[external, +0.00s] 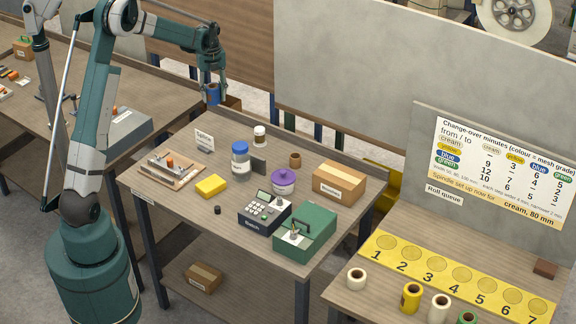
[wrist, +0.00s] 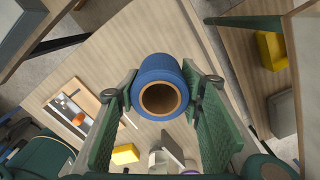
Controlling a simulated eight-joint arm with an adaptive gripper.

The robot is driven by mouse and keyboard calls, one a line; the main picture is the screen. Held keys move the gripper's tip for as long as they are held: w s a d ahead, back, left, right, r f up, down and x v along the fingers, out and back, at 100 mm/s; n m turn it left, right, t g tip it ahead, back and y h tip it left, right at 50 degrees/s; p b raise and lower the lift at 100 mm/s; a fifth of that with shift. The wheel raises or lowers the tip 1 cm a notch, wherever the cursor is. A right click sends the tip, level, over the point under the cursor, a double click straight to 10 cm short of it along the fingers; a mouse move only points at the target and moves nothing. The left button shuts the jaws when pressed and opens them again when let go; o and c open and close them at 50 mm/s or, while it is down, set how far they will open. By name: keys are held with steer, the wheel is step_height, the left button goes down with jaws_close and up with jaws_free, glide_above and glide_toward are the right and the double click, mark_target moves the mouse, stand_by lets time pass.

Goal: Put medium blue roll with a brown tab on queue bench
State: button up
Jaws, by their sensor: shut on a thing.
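My gripper (external: 213,88) is shut on a blue roll (external: 212,97) and holds it in the air beyond the far left corner of the middle bench. In the wrist view the blue roll (wrist: 158,80) sits between the two green fingers (wrist: 164,90), its brown core facing the camera. I cannot make out a brown tab on it. The queue bench (external: 352,297) stands at the lower right, with a yellow strip (external: 395,276) of circles numbered 1 to 7. The circles look empty.
Cream rolls (external: 356,279), a yellow roll (external: 411,297) and a green roll (external: 467,318) stand in front of the strip. The middle bench holds a blue-lidded jar (external: 240,158), a green machine (external: 305,233) and a cardboard box (external: 339,183). A change-over sign (external: 500,170) stands behind the queue.

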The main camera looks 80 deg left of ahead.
steer(key=w+d+r+m, duration=0.1)
steer(key=w+d+m, duration=0.3)
steer(key=w+d, duration=1.7)
steer(key=w+d+m+b, duration=0.1)
steer(key=w+d+m, duration=0.1)
steer(key=w+d, duration=0.8)
steer(key=w+d+m+b, duration=0.1)
steer(key=w+d, duration=0.7)
steer(key=d, duration=0.5)
steer(key=w+d+m, duration=0.2)
steer(key=w+d, duration=0.1)
steer(key=d, duration=1)
steer(key=w+d+m, duration=0.1)
steer(key=w+d, duration=0.2)
steer(key=d, duration=1)
steer(key=s+d+m+b, duration=0.1)
steer(key=d+m, duration=0.2)
steer(key=d, duration=2.5)
step_height(320, 180, down, 10)
steer(key=shift+s+r, duration=0.15)
steer(key=shift+r, duration=0.1)
steer(key=shift+f, duration=0.1)
steer(key=shift+f+b, duration=0.4)
steer(key=shift+f, duration=2.65)
